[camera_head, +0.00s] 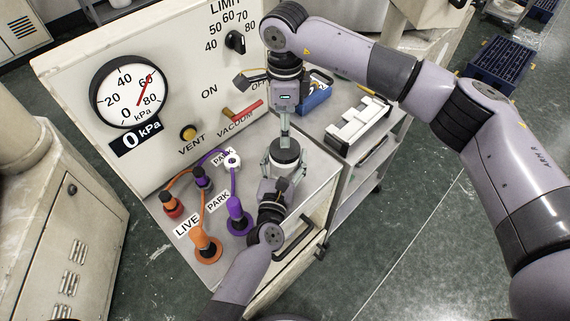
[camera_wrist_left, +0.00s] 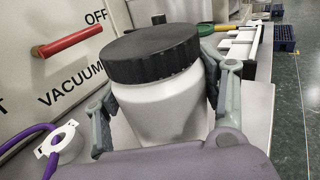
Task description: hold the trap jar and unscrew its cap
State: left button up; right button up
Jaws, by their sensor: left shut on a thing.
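The trap jar (camera_wrist_left: 168,112) is a white jar, and it stands upright with its wide black cap (camera_wrist_left: 155,55) on. The cap also shows in the head view (camera_head: 286,151), near the right end of the grey bench top. My left gripper (camera_head: 272,180) is shut on the jar's body from the near side, with one finger on each side below the cap in the left wrist view. My right gripper (camera_head: 285,128) points down over the far side of the cap. Its fingers look narrow and edge-on, so their opening and any contact with the cap are unclear.
A panel with a pressure gauge (camera_head: 130,86), a red VACUUM handle (camera_head: 246,110) and a yellow VENT knob (camera_head: 188,132) stands behind. Orange and purple hoses (camera_head: 234,188) with plugs crowd the left. A white rack (camera_head: 357,122) and blue bin (camera_head: 314,97) lie right.

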aim_at(285, 162)
pick_arm(q)
jog(key=c, duration=0.6)
grip_shut()
pick_arm(e)
jog(key=shift+m, duration=0.7)
jog(key=m, duration=0.8)
jog(key=shift+m, duration=0.4)
jog(key=m, duration=0.3)
jog(key=shift+m, duration=0.3)
jog(key=m, duration=0.3)
jog(key=shift+m, duration=0.4)
jog(key=m, duration=0.5)
jog(key=shift+a+m, duration=0.1)
jog(key=shift+m, duration=0.2)
jog(key=m, duration=0.3)
jog(key=shift+m, duration=0.4)
jog(key=m, duration=0.3)
jog(key=shift+m, duration=0.3)
jog(key=m, duration=0.4)
jog(key=shift+m, duration=0.4)
jog(key=shift+f+m, duration=0.3)
notch_tip(285, 162, down, 7)
jog(key=shift+f, duration=0.2)
